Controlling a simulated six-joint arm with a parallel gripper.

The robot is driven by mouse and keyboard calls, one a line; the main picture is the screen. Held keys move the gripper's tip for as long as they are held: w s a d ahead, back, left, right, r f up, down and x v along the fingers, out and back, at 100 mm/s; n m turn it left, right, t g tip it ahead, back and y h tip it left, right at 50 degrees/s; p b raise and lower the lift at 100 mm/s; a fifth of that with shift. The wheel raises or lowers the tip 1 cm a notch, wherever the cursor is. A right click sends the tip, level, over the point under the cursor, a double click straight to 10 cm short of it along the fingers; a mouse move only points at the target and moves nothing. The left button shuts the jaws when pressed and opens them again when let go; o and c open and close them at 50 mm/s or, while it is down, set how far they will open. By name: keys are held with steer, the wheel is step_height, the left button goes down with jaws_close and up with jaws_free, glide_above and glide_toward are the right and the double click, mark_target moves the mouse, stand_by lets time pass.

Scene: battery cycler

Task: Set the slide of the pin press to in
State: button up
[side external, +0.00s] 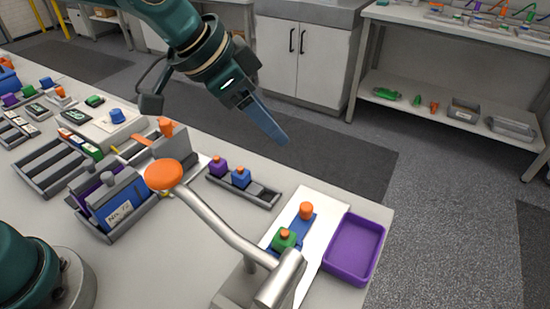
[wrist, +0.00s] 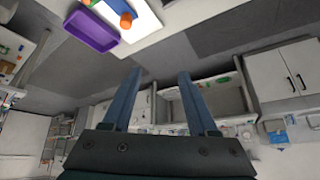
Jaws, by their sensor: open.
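The pin press (side external: 275,278) stands at the table's front right, with a long grey lever (side external: 222,230) ending in an orange knob (side external: 163,174). Its blue slide (side external: 293,232) lies on a white plate (side external: 325,207) and carries an orange peg (side external: 306,210). A green block with an orange top (side external: 284,239) sits at the slide's nearer end, close to the press head. My gripper (side external: 282,140) is open and empty, high above and behind the press, apart from everything. In the wrist view its two fingers (wrist: 160,73) are spread; the orange peg (wrist: 126,20) shows at the top edge.
A purple tray (side external: 355,248) sits right of the plate at the table edge; it also shows in the wrist view (wrist: 92,30). A dark rack (side external: 262,194) holds a purple and a blue block. Grey holders and a labelled blue box (side external: 122,198) stand left of the lever.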

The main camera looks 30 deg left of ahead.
mark_target(304, 206)
steer(key=d+f+g, duration=0.1)
steer(key=d+f, duration=0.1)
steer(key=f, duration=0.1)
steer(key=s+d+f+m, duration=0.1)
steer(key=f, duration=0.2)
steer(key=d+f+g, duration=0.1)
steer(key=d+f, duration=0.1)
steer(key=f, duration=0.1)
steer(key=shift+s+d+f+m+g, duration=0.2)
steer(key=shift+s+d+m+g, duration=0.1)
steer(key=shift+s+d, duration=0.05)
steer(key=shift+x, duration=2.5)
steer(key=shift+s, duration=0.1)
jaws_close()
